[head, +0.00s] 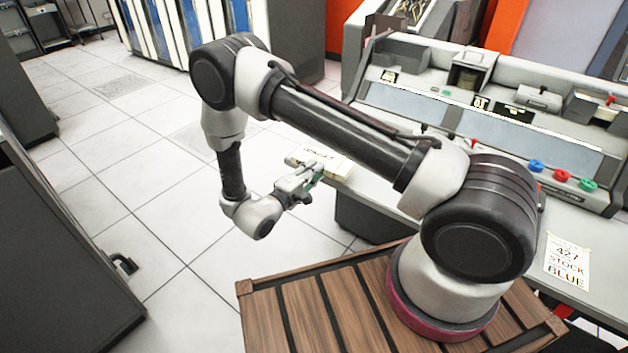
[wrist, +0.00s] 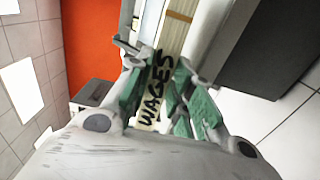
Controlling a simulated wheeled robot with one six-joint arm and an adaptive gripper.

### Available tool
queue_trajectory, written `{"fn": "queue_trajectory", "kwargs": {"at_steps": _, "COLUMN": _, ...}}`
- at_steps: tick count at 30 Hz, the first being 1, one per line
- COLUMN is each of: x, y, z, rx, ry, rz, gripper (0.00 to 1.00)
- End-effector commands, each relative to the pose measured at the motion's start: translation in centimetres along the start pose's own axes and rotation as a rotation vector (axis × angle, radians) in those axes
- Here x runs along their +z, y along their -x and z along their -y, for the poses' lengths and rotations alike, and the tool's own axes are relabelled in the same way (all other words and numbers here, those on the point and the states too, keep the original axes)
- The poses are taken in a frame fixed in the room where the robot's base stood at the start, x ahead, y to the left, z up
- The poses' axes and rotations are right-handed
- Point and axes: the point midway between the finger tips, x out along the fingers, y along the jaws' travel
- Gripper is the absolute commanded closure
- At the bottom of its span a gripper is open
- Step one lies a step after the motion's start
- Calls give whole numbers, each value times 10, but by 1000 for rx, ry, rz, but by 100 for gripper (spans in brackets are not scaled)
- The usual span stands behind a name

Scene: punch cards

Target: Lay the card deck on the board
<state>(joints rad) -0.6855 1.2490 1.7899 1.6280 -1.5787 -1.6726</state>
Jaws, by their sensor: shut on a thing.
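The card deck (head: 338,165) is a pale, cream block with dark writing, at the left end of the console's ledge in the head view. In the wrist view the deck (wrist: 158,68) reads "WAGES" and lies between the green finger pads. My gripper (head: 306,181) is shut on it at its near end. In the wrist view my gripper (wrist: 157,97) has a finger on each side of the deck. A pale strip with tan bands (wrist: 178,22) shows beyond the lettering. I cannot tell whether the deck touches the ledge. I cannot single out the board with certainty.
The grey console (head: 480,115) stands behind the ledge (head: 400,197), with blue, red and green knobs (head: 561,176) on the right. A sheet reading "427 STOCK BLUE" (head: 567,262) lies on the ledge. Open tiled floor (head: 150,190) is to the left. Dark cabinets (head: 60,270) line the left edge.

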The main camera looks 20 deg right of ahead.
Motion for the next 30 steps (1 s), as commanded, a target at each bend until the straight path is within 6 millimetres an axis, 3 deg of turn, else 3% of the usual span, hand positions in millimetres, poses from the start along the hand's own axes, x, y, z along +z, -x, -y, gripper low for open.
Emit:
{"fn": "queue_trajectory", "kwargs": {"at_steps": 6, "x": 1, "y": 0, "z": 33, "rx": 1, "ry": 2, "rz": 0, "gripper": 100}}
{"fn": "queue_trajectory", "kwargs": {"at_steps": 17, "x": 1, "y": 0, "z": 37, "rx": 1, "ry": 1, "rz": 0, "gripper": 100}}
{"fn": "queue_trajectory", "kwargs": {"at_steps": 18, "x": 1, "y": 0, "z": 37, "rx": 0, "ry": 1, "rz": -1, "gripper": 74}}
{"fn": "queue_trajectory", "kwargs": {"at_steps": 21, "x": 1, "y": 0, "z": 37, "rx": 0, "ry": 1, "rz": -1, "gripper": 56}}
{"fn": "queue_trajectory", "kwargs": {"at_steps": 30, "x": 0, "y": 0, "z": 36, "rx": 0, "ry": 1, "rz": -1, "gripper": 56}}
